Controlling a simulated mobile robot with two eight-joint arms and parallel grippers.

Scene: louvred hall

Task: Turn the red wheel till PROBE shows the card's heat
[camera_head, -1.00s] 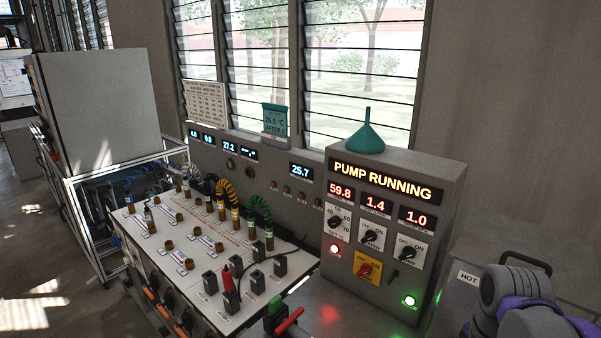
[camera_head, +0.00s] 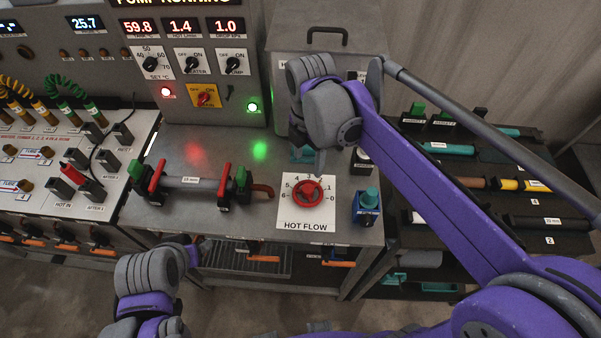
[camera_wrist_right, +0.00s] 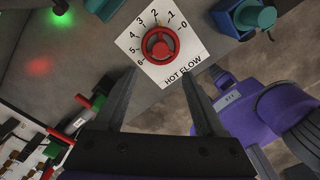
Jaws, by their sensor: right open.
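The red wheel (camera_head: 307,193) sits on a white HOT FLOW dial plate (camera_head: 294,222) numbered 0 to 6, on the bench. A small display (camera_head: 87,22) reads 25.7; its label is too small to read. The card is out of view now; in the earlier head view a teal card by the window seems to read 26.5 °C, AFTER 1. My right gripper (camera_head: 318,158) is above and behind the wheel. The right wrist view shows its fingers (camera_wrist_right: 158,76) apart and empty, with the wheel (camera_wrist_right: 161,44) ahead between them, not touching. My left gripper (camera_head: 193,251) is low at the bench front; its fingers are unclear.
The control box (camera_head: 197,68) shows 59.8, 1.4 and 1.0. A pipe piece (camera_head: 190,183) with red levers and green parts lies left of the dial. A blue valve block (camera_head: 367,208) stands close to its right. A rack (camera_head: 470,240) of tubes is at the right.

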